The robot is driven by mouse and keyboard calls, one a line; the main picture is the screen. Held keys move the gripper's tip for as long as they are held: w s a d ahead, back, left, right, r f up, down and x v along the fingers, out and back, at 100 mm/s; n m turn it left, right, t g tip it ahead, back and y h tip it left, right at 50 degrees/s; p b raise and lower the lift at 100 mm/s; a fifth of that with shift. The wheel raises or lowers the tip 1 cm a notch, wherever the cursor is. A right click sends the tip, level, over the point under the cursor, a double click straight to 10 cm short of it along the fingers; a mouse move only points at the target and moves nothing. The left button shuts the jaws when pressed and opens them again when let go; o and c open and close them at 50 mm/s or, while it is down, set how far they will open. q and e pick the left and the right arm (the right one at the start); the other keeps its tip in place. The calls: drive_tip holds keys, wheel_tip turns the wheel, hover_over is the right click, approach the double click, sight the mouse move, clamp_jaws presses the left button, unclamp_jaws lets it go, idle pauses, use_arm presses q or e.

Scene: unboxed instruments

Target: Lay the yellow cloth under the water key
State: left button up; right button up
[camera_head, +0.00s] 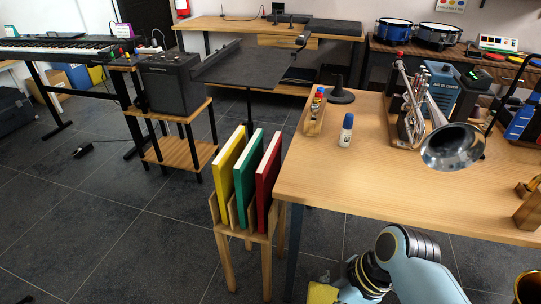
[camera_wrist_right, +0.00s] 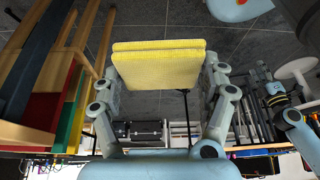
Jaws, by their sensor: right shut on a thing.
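The yellow cloth (camera_wrist_right: 160,68) is a folded square pad between the fingers of my right gripper (camera_wrist_right: 162,82), which is shut on it. In the head view, part of the cloth (camera_head: 322,293) shows at the bottom edge, low beside my right arm and in front of the wooden table (camera_head: 340,185). A silver brass instrument (camera_head: 453,148) rests in a wooden holder on the table, its bell facing the near edge. Its water key is too small to make out. The cloth is well apart from the instrument. My left gripper is not in view.
A wooden rack with yellow, green and red books (camera_head: 244,180) stands left of the table. A white bottle with a blue cap (camera_head: 346,130) and a small wooden tray of bottles (camera_head: 314,115) sit at the table's left. The table's front middle is clear.

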wheel_tip(320, 180, down, 4)
drive_tip(key=shift+r+b, duration=0.25)
drive_tip(key=shift+b, duration=0.6)
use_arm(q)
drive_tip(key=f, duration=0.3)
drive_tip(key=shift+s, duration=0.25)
use_arm(e)
drive_tip(key=shift+r, duration=0.1)
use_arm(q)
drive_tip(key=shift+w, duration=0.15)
